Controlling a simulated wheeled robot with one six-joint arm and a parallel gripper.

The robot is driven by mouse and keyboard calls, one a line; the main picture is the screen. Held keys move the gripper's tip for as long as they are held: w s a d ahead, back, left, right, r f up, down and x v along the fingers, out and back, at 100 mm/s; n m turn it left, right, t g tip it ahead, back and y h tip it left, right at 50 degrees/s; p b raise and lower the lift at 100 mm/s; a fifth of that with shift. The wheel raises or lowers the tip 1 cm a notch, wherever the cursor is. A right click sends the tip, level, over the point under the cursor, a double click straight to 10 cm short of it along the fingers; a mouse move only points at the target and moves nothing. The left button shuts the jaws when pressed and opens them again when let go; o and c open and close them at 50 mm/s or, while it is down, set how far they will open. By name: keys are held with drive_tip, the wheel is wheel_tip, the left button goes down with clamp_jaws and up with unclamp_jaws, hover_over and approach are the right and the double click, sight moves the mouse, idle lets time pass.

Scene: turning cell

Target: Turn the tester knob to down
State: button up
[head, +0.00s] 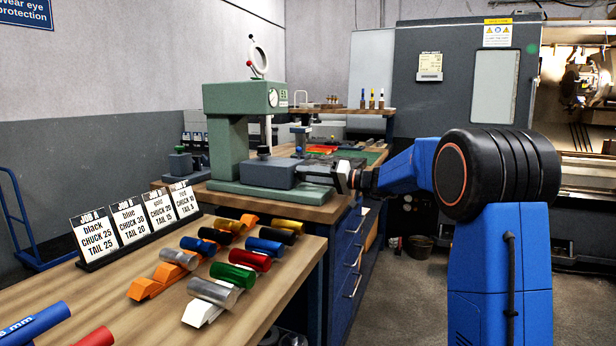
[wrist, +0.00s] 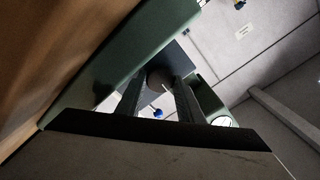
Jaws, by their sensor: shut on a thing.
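The tester (head: 240,98) is a green machine with a dial, standing on the wooden bench. My gripper (head: 308,172) reaches in from the right, low down at the grey block (head: 264,174) on the tester's base. In the wrist view my gripper (wrist: 160,84) has its two fingers on either side of a round dark knob (wrist: 157,79), shut on it. In the head view the knob is hidden at the gripper's fingertips. I cannot tell which way the knob points.
Job cards (head: 135,222) and several coloured cylinders on holders (head: 248,260) cover the near bench. A blue drawer cabinet (head: 345,262) stands below the tester's bench. A lathe (head: 460,120) stands behind my arm.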

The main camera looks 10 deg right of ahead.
drive_tip(key=shift+f+n, duration=0.1)
drive_tip(key=shift+n, duration=0.4)
drive_tip(key=o, duration=1.1)
drive_tip(key=shift+c, duration=0.2)
drive_tip(key=v, duration=1.7)
drive_tip(key=shift+s, duration=0.15)
drive_tip(key=shift+d, duration=0.2)
